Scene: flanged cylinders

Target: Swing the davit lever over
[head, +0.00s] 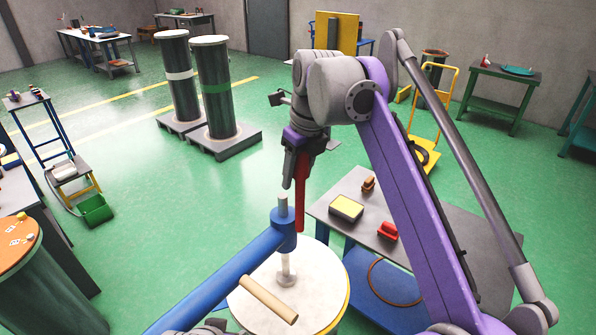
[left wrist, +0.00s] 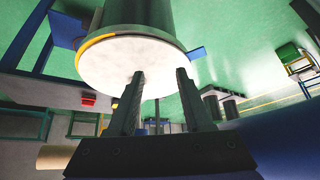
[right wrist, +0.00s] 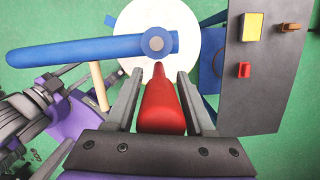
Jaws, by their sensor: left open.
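The davit has a blue arm (head: 215,282) running from lower left to a blue hub (head: 284,238) on a pale post. A wooden handle (head: 268,300) sticks out from the arm. A red tapered lever (head: 301,195) stands upright beside the hub. My right gripper (head: 297,170) is above the hub, with the red lever (right wrist: 162,105) between its spread fingers; any contact is unclear. My left gripper (left wrist: 158,80) is open and empty, near the round white top (left wrist: 130,65). The wooden handle's end (left wrist: 55,157) shows at that view's lower left.
The davit stands on a round white top (head: 255,305). A grey table (head: 340,225) at right bears a yellow box (head: 346,208) and a red block (head: 387,230). Tall dark cylinders (head: 215,90) stand on pallets behind.

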